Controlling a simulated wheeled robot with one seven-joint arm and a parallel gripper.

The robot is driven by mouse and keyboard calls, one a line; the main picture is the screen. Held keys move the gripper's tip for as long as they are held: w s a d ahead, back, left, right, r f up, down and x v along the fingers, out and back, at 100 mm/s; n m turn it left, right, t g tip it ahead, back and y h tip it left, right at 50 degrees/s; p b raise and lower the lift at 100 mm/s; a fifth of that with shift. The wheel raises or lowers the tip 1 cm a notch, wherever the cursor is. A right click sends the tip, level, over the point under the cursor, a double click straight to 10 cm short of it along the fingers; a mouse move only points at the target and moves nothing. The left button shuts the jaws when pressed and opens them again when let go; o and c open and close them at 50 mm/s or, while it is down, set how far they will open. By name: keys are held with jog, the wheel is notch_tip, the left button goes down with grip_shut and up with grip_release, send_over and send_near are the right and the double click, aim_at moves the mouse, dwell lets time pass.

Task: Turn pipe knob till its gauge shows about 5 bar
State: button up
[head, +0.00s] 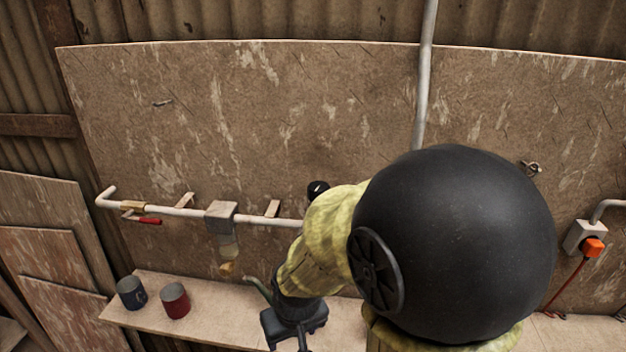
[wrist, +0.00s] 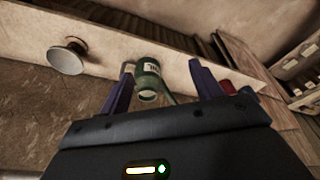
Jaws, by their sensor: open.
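A pale pipe (head: 180,212) runs along the board in the head view, with a grey box (head: 220,215) on it and a clear bowl with a brownish end hanging below. A small black round part (head: 318,188) shows above the pipe beside my arm; it may be the gauge or the knob, and no reading is visible. My arm hides the pipe to its right. My gripper (head: 300,342) is low by the shelf, partly cut off by the picture's edge. In the wrist view my gripper (wrist: 161,66) is open, with a green container (wrist: 148,78) seen between its fingers, apparently beyond them.
A red-handled valve (head: 148,221) is on the pipe's left. An orange plug (head: 593,247) sits at the right. A round pale-faced object (wrist: 68,55) shows in the wrist view.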

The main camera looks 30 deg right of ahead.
aim_at(311, 183)
jog(key=w+d+r+m+t+y, duration=0.1)
jog(key=d+r+m+t+y, duration=0.2)
jog(key=d+r+m, duration=0.3)
jog(key=w+d+r+m+t+y+p, duration=0.1)
jog(key=w+d+r+m+t+y, duration=0.1)
jog(key=d+r+m+t, duration=0.3)
jog(key=w+d+r+m+t+y, duration=0.2)
jog(key=d+r+m+t+y, duration=0.2)
jog(key=d+r+m, duration=0.3)
jog(key=d+m, duration=0.5)
jog(key=m, duration=0.6)
jog(key=shift+m+y, duration=0.3)
jog(key=shift+y, duration=0.1)
jog(key=shift+w, duration=0.15)
jog(key=p+x, duration=0.2)
jog(key=x, duration=0.3)
jog(key=p+x, duration=0.2)
jog(key=x, duration=0.4)
jog(key=p+x, duration=0.2)
jog(key=x, duration=0.4)
jog(key=shift+w+d+r+p, duration=0.1)
jog(key=shift+w+r+p, duration=0.15)
jog(key=shift+r+p, duration=0.1)
